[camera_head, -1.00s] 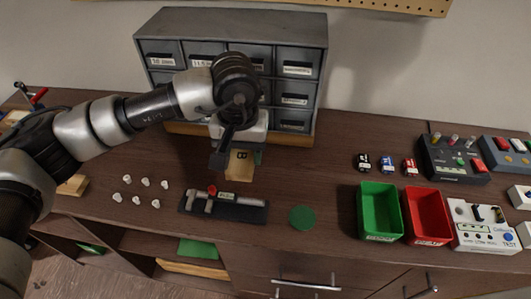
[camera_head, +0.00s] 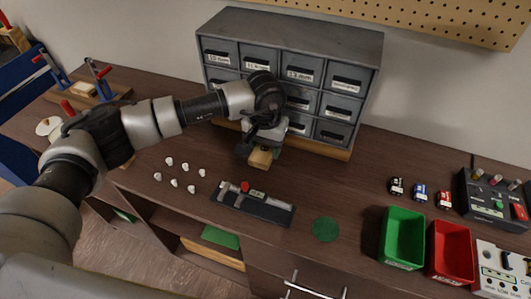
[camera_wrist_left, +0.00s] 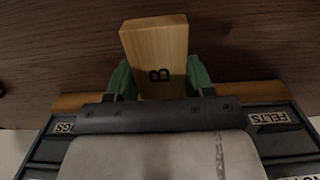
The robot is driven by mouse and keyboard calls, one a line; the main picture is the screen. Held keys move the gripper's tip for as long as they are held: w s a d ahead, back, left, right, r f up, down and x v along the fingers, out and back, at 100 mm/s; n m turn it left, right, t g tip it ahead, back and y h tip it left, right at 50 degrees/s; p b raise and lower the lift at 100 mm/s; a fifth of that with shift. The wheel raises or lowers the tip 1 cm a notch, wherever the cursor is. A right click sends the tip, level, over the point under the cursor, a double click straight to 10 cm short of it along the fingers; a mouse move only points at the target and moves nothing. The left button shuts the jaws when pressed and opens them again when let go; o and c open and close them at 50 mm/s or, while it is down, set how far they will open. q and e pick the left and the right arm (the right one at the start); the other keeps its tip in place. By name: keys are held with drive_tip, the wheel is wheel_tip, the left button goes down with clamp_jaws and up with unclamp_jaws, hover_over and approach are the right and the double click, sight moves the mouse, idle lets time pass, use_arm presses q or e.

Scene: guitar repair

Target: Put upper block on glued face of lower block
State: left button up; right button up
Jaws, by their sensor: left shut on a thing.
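A light wooden block marked B (camera_head: 260,158) is between the green-padded fingers of my left gripper (camera_head: 264,149), in front of the drawer cabinet. It also shows in the left wrist view (camera_wrist_left: 155,50), with its lettered face to the camera and a green finger on each side. At the far left of the bench, a pale block (camera_head: 83,89) sits on a wooden stand (camera_head: 92,98) between red-handled clamps. Whether this is the lower block, and whether its face carries glue, I cannot tell. My right gripper is out of view.
The grey drawer cabinet (camera_head: 290,40) stands close behind my left gripper. Several white knobs (camera_head: 173,178), a tool tray (camera_head: 253,205) and a green disc (camera_head: 325,229) lie in front. Green (camera_head: 403,240) and red (camera_head: 451,252) bins stand at right. My left arm crosses the left bench.

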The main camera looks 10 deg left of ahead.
sight(266, 156)
use_arm(q)
wheel_tip(266, 156, down, 3)
drive_tip(key=shift+s+f+p, duration=0.1)
drive_tip(key=shift+f+p, duration=0.1)
drive_tip(key=shift+p, duration=0.35)
drive_tip(key=shift+f, duration=0.25)
drive_tip(key=shift+f, duration=0.1)
drive_tip(key=shift+f+b, duration=0.1)
drive_tip(key=shift+b, duration=0.2)
drive_tip(key=o, duration=0.9)
